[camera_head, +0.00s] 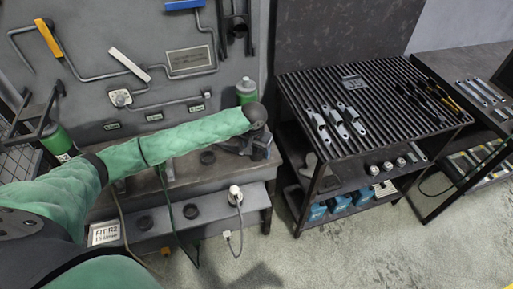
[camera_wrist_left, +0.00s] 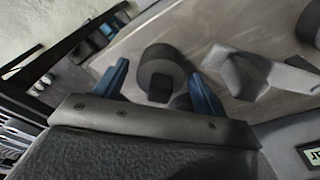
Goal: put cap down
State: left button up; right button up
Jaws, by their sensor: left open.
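My left arm in its green sleeve reaches across the head view, and its gripper (camera_head: 262,148) is low over the right end of the workbench, partly hidden by the wrist. In the left wrist view the two blue fingers (camera_wrist_left: 158,76) stand apart. A round black cap (camera_wrist_left: 162,64) sits on the bench surface between and just beyond the fingertips. I cannot tell whether a finger touches it. My right gripper is not in view.
A grey metal fitting (camera_wrist_left: 245,72) lies beside the cap in the wrist view. A slatted rack (camera_head: 385,95) with metal brackets (camera_head: 338,120) stands to the right. A tool panel (camera_head: 110,60) rises behind the bench.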

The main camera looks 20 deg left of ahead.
aim_at(255, 152)
pick_arm(q)
jog(key=shift+r, duration=0.1)
jog(key=shift+r, duration=0.25)
notch_tip(255, 152, up, 11)
jog(key=s+b, duration=0.1)
jog(key=b, duration=0.2)
jog(key=shift+s+r+b, duration=0.2)
jog(key=shift+b, duration=0.2)
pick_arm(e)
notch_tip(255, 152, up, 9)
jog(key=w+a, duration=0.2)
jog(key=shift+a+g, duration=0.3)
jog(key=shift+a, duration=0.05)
pick_arm(q)
jog(key=shift+a, duration=0.1)
